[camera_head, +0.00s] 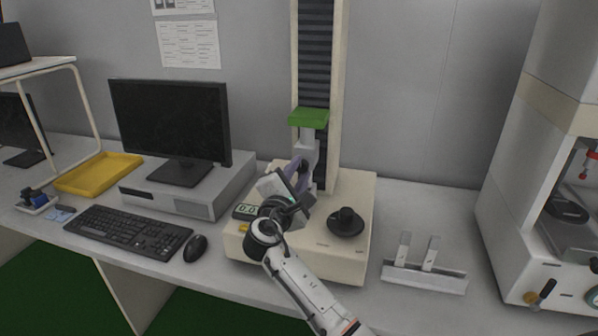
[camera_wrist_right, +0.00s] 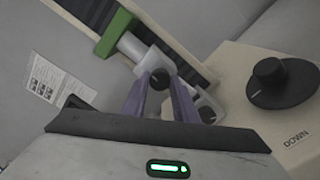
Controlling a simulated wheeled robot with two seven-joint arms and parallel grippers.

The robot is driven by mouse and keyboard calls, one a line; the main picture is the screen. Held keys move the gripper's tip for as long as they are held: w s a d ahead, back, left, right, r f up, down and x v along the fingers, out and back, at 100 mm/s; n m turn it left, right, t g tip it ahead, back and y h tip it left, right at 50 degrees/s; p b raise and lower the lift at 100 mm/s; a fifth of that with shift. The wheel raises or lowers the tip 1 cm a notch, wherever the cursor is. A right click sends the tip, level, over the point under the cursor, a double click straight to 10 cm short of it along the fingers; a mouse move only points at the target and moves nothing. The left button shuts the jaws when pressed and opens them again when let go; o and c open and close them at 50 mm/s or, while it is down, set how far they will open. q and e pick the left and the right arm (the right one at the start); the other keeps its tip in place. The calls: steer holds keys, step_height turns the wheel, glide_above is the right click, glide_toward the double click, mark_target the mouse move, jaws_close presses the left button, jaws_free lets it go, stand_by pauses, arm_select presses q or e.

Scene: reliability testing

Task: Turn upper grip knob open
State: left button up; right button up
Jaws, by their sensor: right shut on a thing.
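The tester's upper grip (camera_head: 307,148) is a light grey clamp under a green crosshead block (camera_head: 309,118). A lower grip with a second dark knob (camera_wrist_right: 207,114) shows just right of the fingers in the wrist view. My left gripper is not in view.
The cream tester base (camera_head: 353,190) carries a black dial (camera_head: 346,222), right of my arm. A monitor (camera_head: 172,120), keyboard (camera_head: 128,232), mouse (camera_head: 195,247) and yellow tray (camera_head: 98,173) are at left. A metal fixture (camera_head: 424,278) lies on the table at right, near another machine (camera_head: 540,190).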

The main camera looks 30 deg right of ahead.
steer(key=shift+n, duration=0.3)
stand_by(0.4)
steer(key=o, duration=1.1)
steer(key=shift+c, duration=0.2)
steer(key=b+v, duration=0.1)
steer(key=v, duration=0.9)
steer(key=shift+s, duration=0.2)
steer(key=shift+a, duration=0.1)
